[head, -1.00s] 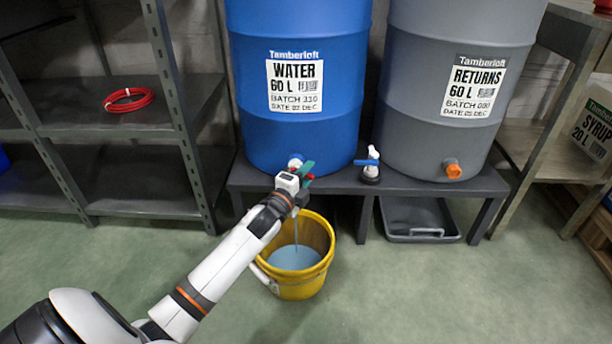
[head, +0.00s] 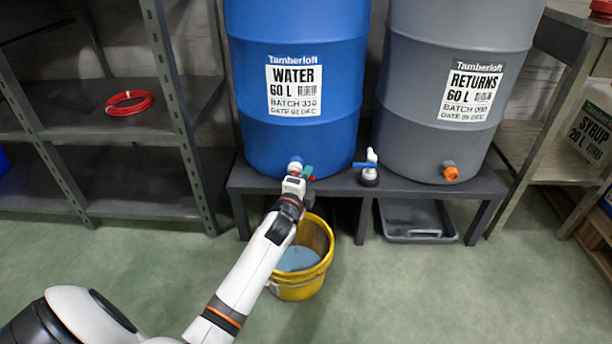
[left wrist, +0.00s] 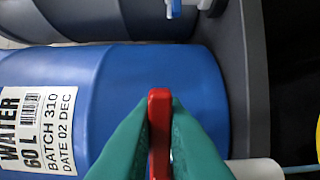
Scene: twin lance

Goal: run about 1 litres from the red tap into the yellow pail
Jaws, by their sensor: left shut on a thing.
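The blue water drum (head: 297,140) stands on a dark bench and has a white tap body (head: 295,163) low on its front. My left gripper (head: 307,172) is at this tap. In the left wrist view its green fingers (left wrist: 160,140) are shut on the red tap handle (left wrist: 159,120). A white spout (left wrist: 255,169) shows there with a thin pale blue stream (left wrist: 300,169) leaving it. The yellow pail (head: 300,288) stands on the floor below, with pale blue liquid (head: 298,259) inside. My arm hides the stream in the head view. My right gripper is out of view.
A grey returns drum (head: 447,130) with an orange tap (head: 450,171) stands to the right. A blue-handled white tap piece (head: 370,167) sits on the bench (head: 410,190) between the drums. A grey tray (head: 417,232) lies underneath. The floor in front is clear.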

